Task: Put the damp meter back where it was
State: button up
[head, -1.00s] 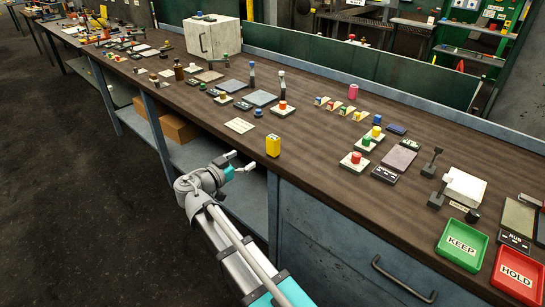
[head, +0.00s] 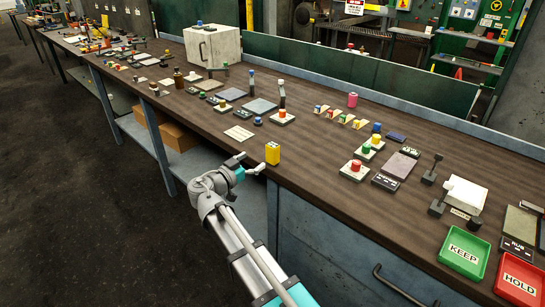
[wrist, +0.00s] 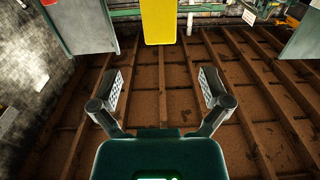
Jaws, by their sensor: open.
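A small yellow block-like device with a dark top, which looks like the damp meter (head: 272,154), stands upright at the front edge of the brown bench (head: 325,170). In the wrist view its yellow face (wrist: 158,22) is at the top centre, beyond the fingertips. My gripper (head: 248,166) is just off the bench's front edge, left of the yellow device and close to it. In the wrist view my gripper (wrist: 164,88) has its two fingers spread wide, with nothing between them. Whether a finger touches the device cannot be told from the head view.
A pale marked card (head: 239,133) lies behind the yellow device. Several button boxes stand further back, one with a red button (head: 356,165) to the right. Green KEEP (head: 465,253) and red HOLD (head: 517,281) trays sit front right. Bench around the device is bare.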

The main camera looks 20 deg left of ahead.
aim_at(269, 148)
jog(key=shift+x, duration=2)
jog(key=shift+x, duration=2.6)
jog(key=shift+a+r, duration=0.1)
grip_shut()
jog(key=shift+r+p, duration=0.15)
jog(key=shift+p, duration=0.15)
